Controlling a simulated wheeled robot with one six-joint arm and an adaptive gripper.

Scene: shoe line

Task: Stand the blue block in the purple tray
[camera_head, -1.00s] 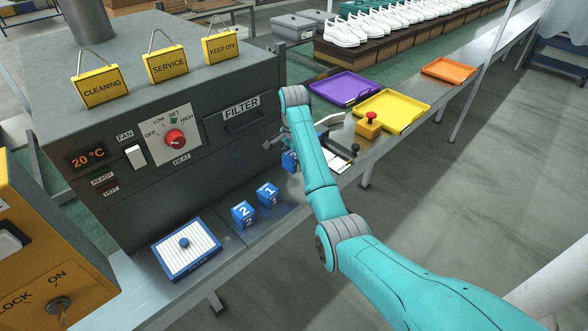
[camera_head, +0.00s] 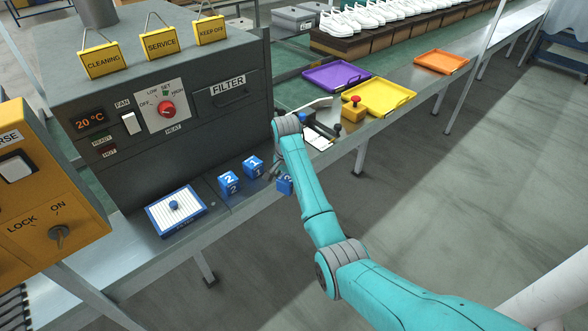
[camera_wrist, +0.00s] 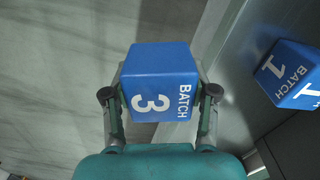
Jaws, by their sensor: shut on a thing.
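A blue block marked "BATCH 3" (camera_wrist: 159,82) sits between the two fingers of my gripper (camera_wrist: 159,95) in the wrist view; the fingers are shut on its sides. In the head view this block (camera_head: 285,185) shows partly behind my arm, near the front edge of the bench. The purple tray (camera_head: 338,77) lies flat at the back, left of the yellow tray, and looks empty. Two other blue blocks stand on the bench, one marked 1 (camera_head: 252,167) and one marked 2 (camera_head: 229,183). Block 1 also shows at the right of the wrist view (camera_wrist: 291,74).
A yellow tray (camera_head: 395,97) and an orange tray (camera_head: 441,62) lie right of the purple one. A yellow box with a red button (camera_head: 355,110) and a clipboard (camera_head: 318,139) stand before them. The grey machine (camera_head: 180,100) rises at left.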

